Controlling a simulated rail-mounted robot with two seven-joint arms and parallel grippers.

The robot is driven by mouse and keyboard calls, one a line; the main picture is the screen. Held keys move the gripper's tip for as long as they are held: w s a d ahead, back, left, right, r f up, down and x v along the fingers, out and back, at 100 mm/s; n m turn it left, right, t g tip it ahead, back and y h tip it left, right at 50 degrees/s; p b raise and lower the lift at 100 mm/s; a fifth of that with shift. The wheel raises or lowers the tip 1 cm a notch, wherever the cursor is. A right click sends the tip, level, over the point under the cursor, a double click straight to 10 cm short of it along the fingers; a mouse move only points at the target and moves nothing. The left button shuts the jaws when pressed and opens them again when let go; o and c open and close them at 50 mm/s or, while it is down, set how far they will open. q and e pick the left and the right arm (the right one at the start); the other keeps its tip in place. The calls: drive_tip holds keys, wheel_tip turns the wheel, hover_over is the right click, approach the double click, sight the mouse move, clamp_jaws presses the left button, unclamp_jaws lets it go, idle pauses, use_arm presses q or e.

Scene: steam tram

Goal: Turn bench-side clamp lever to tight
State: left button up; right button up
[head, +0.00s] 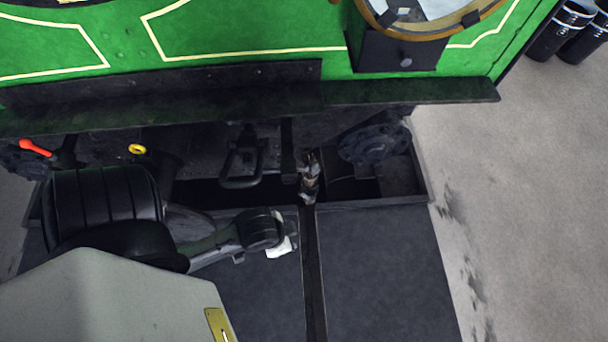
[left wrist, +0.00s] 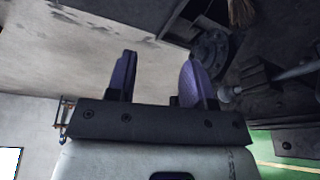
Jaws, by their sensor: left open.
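I cannot tell for sure which part is the clamp lever. A red-handled lever (head: 36,147) stands at the far left of the dark undercarriage in the head view, with a yellow ring (head: 137,149) to its right. In the left wrist view my left gripper (left wrist: 160,62) is open and empty, its two purple fingers apart. A grey metal rod (left wrist: 292,72) with a dark fitting lies to their right, apart from them. In the head view my left arm reaches in from the left; its fingers cannot be made out. My right gripper is not in view.
A green tram body (head: 240,30) with a dark ledge (head: 400,93) overhangs the undercarriage. A brush-like object (head: 310,180) stands by the pit edge near a round dark fitting (head: 375,140). Black canisters (head: 563,28) stand at the upper right. The pale floor (head: 520,200) on the right is clear.

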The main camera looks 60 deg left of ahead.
use_arm(q)
drive_tip(key=w+a+f+t+b, duration=0.1)
drive_tip(key=w+f+b, duration=0.1)
drive_tip(key=f+b, duration=1.5)
drive_tip(key=w+f+b, duration=0.2)
drive_tip(key=f+b, duration=1.2)
drive_tip(key=f, duration=0.6)
drive_tip(key=n+t+y+b, duration=0.15)
drive_tip(key=n+t, duration=0.35)
drive_tip(key=t, duration=0.5)
approach(305, 195)
drive_tip(key=d+f, duration=0.4)
drive_tip(key=d, duration=0.1)
drive_tip(key=s+a+n+t, duration=0.1)
drive_tip(key=s+a+t, duration=0.2)
drive_tip(key=s+a, duration=0.15)
drive_tip(key=w+b, duration=0.1)
drive_tip(key=w, duration=0.3)
drive_tip(key=w+a+b, duration=0.1)
drive_tip(key=w, duration=0.3)
drive_tip(key=w+b, duration=0.2)
drive_tip(key=w, duration=0.2)
drive_tip(key=shift+w+a+f, duration=0.3)
drive_tip(key=shift+w, duration=0.05)
drive_tip(key=shift+w+r, duration=0.1)
drive_tip(key=shift+w, duration=0.6)
